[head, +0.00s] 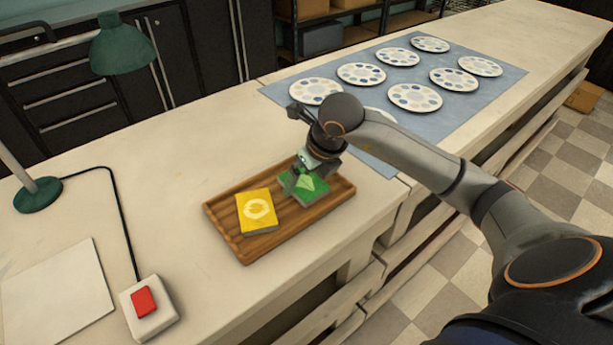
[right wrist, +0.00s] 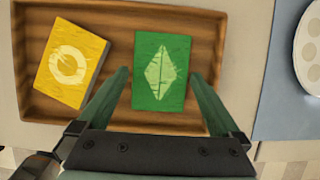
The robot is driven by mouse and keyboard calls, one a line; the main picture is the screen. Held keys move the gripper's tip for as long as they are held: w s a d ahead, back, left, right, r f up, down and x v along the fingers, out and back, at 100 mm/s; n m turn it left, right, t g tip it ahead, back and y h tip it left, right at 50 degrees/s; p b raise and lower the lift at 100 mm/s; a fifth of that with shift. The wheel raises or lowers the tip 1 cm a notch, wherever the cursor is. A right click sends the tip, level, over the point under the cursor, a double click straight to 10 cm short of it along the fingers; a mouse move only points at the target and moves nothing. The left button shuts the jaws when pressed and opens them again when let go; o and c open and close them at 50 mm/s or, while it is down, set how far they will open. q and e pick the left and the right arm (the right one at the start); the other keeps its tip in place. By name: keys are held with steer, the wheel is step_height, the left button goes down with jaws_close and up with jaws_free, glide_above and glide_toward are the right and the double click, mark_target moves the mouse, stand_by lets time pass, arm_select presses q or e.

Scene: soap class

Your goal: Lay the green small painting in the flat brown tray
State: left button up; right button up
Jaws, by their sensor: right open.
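The green small painting (head: 312,193) lies in the flat brown tray (head: 272,240), in its right part. In the right wrist view the green painting (right wrist: 161,68) shows a pale green diamond and lies flat inside the tray (right wrist: 205,20). A yellow painting (head: 257,211) with a pale ring lies in the left part of the tray, apart from the green one. My right gripper (head: 309,172) is just above the green painting. In the right wrist view its fingers (right wrist: 160,85) are open at the painting's near end, with no painting held. My left gripper is not in view.
A blue mat (head: 475,105) with several round palettes lies behind the tray. A green lamp (head: 38,194), a white box with a red button (head: 144,301) and a white sheet (head: 55,292) are at the left. The bench (head: 170,190) is clear left of the tray.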

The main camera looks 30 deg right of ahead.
steer(key=v, duration=1.1)
steer(key=shift+s+r, duration=0.2)
steer(key=shift+r, duration=0.15)
